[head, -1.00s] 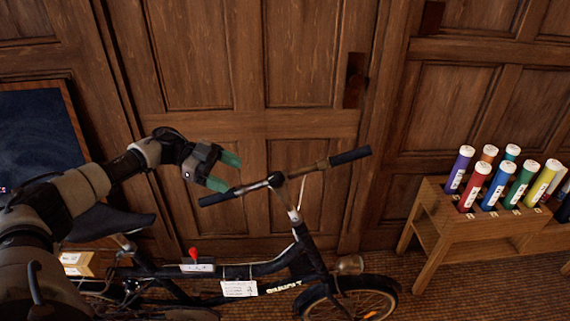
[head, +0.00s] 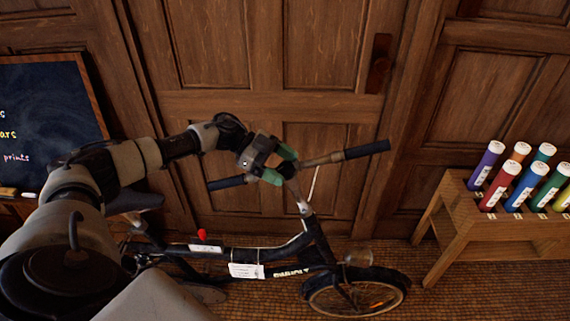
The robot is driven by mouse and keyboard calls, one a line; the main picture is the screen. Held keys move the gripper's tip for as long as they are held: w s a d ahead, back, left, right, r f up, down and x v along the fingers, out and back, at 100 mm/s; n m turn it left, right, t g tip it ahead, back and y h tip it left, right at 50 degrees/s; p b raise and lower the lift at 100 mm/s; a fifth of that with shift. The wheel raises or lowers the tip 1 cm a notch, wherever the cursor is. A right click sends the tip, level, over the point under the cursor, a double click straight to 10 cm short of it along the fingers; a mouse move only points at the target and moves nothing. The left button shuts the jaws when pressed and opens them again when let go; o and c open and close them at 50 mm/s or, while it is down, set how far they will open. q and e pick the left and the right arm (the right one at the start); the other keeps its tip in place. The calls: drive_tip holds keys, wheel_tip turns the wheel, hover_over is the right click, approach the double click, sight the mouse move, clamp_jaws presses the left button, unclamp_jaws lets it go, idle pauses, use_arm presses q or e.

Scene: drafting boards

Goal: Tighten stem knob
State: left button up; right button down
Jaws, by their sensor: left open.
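A black bicycle (head: 290,255) stands side-on in front of the wooden door, its front wheel to the right. Its handlebar has black grips (head: 367,149) and a brown section near the middle. The dark stem knob (head: 289,170) is at the top of the stem, partly covered by my gripper. My left gripper (head: 283,165) reaches in from the left with its green fingers open, one on each side of the knob area. I cannot tell whether the fingers touch it. My right gripper is not in view.
A red knob (head: 201,234) and white tags (head: 246,270) are on the bicycle frame. A wooden rack (head: 458,238) with several coloured tubes stands at the right. A chalkboard (head: 45,120) is at the left. Floor between bicycle and rack is clear.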

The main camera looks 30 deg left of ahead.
use_arm(q)
drive_tip(key=shift+d+f, duration=0.1)
drive_tip(key=shift+d, duration=0.3)
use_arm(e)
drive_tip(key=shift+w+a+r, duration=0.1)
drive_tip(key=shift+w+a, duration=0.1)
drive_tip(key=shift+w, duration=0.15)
use_arm(q)
drive_tip(key=shift+c, duration=0.5)
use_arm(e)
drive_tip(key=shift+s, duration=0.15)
use_arm(q)
drive_tip(key=shift+c, duration=1.3)
drive_tip(key=c, duration=0.6)
drive_tip(key=shift+o, duration=0.2)
drive_tip(key=shift+w, duration=0.1)
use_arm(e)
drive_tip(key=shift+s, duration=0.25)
